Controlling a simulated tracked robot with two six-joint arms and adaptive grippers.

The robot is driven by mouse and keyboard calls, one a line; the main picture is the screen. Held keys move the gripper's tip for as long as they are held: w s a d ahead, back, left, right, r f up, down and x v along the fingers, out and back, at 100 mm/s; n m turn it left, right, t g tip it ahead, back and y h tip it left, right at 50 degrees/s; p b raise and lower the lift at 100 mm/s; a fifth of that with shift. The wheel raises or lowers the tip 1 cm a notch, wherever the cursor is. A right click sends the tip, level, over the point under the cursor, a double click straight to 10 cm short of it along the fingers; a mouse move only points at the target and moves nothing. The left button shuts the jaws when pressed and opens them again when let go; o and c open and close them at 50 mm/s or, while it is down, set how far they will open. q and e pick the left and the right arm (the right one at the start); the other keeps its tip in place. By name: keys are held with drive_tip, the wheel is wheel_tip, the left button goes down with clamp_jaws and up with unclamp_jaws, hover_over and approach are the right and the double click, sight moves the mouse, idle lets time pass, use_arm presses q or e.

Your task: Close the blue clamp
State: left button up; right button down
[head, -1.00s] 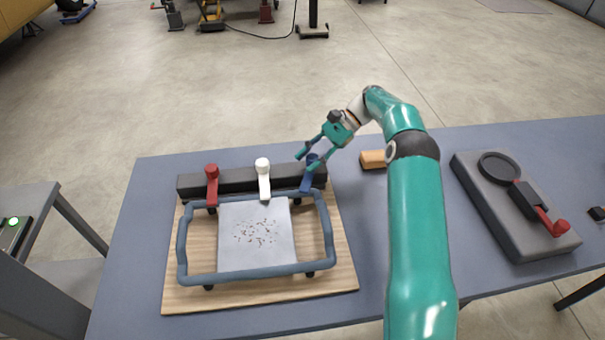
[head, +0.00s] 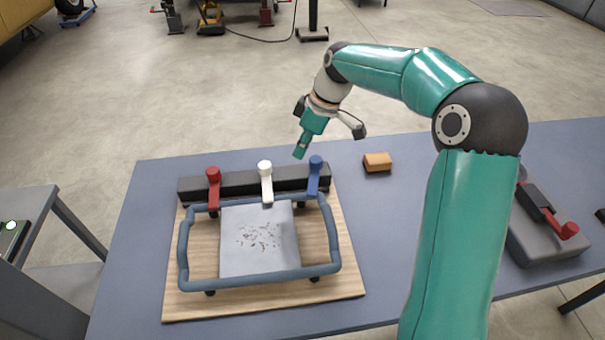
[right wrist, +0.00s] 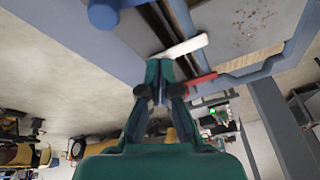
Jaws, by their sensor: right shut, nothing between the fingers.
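The blue clamp (head: 314,178) is at the right end of the dark bar behind the blue-grey frame (head: 334,240). Its lever has a round knob at the far end and reaches toward the frame, like the white and red levers. I cannot tell if it presses on the frame. In the right wrist view a blue knob (right wrist: 103,14) shows at the top left. My right gripper (head: 300,153) is shut and empty, pointing down just behind and left of the blue knob, apparently above table height. Its fingertips are together in the right wrist view (right wrist: 160,68). My left gripper is out of view.
The white clamp (head: 266,182) and red clamp (head: 213,188) stand to the left on the same bar. A grey speckled plate (head: 258,262) lies inside the frame on a wooden board (head: 345,286). An orange block (head: 377,162) lies to the right. A grey fixture (head: 540,238) with a red lever is partly behind my right arm.

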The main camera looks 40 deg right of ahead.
sight(314, 175)
drive_tip(key=shift+n+h, duration=0.3)
drive_tip(key=shift+n, duration=0.5)
drive_tip(key=x, duration=0.3)
drive_tip(key=p+x, duration=0.1)
drive_tip(key=x, duration=0.5)
drive_tip(key=shift+w+a, duration=0.2)
drive_tip(key=shift+a, duration=0.05)
drive_tip(key=shift+s+d+p, duration=0.75)
drive_tip(key=shift+s+d, duration=0.3)
drive_tip(key=shift+s, duration=0.1)
drive_tip(key=shift+s+d+f, duration=0.15)
drive_tip(key=shift+s+d, duration=0.1)
drive_tip(key=shift+s, duration=0.05)
